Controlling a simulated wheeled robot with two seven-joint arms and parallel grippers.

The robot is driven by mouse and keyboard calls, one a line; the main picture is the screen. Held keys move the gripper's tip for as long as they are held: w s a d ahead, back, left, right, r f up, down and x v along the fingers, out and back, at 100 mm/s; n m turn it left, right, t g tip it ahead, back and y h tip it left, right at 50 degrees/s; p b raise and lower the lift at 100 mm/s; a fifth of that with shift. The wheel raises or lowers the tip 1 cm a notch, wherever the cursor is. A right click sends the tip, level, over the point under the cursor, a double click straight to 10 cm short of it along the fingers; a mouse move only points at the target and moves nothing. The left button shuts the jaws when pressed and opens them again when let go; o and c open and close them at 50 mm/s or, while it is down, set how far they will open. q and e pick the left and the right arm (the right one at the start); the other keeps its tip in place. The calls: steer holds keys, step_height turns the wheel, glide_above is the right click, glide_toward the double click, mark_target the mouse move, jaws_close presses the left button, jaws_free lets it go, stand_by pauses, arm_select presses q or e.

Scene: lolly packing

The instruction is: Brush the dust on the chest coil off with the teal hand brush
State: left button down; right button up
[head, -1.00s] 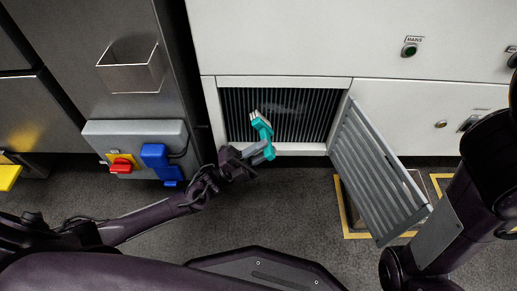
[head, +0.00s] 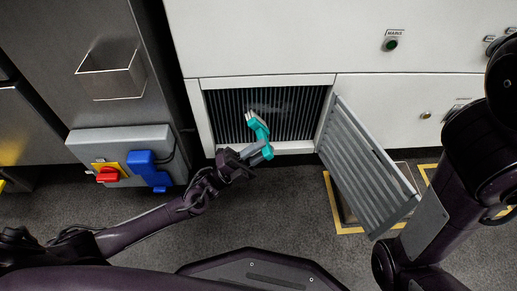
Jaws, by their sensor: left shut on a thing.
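The teal hand brush (head: 259,131) is in my left gripper (head: 252,154), which is shut on it. The brush points up, with its pale bristles in front of the left part of the dark finned coil (head: 293,126). I cannot tell whether the bristles touch the fins. A faint grey smear of dust (head: 272,108) shows on the upper middle of the coil, to the right of the bristles. My right gripper is not in view; only my right arm shows at the right.
The slatted grey grille door (head: 365,165) hangs open to the right of the coil opening. At the left is a grey switch box (head: 120,150) with a red handle (head: 108,175) and a blue part (head: 147,167). An empty metal bin (head: 110,80) is above it. Open floor lies below the coil.

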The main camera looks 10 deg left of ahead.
arm_select(q)
steer(key=shift+w+d, duration=0.2)
steer(key=shift+d, duration=0.4)
steer(key=shift+w+d, duration=0.2)
steer(key=shift+d, duration=0.4)
steer(key=shift+b, duration=0.3)
steer(key=shift+w+d, duration=0.2)
steer(key=shift+d, duration=0.4)
steer(key=shift+w+d, duration=0.15)
steer(key=shift+d, duration=0.45)
steer(key=shift+w+d+b, duration=0.2)
steer(key=shift+d+b, duration=0.1)
steer(key=shift+d, duration=0.3)
steer(key=shift+w+d+b, duration=0.15)
steer(key=shift+d+b, duration=0.15)
steer(key=shift+d, duration=0.3)
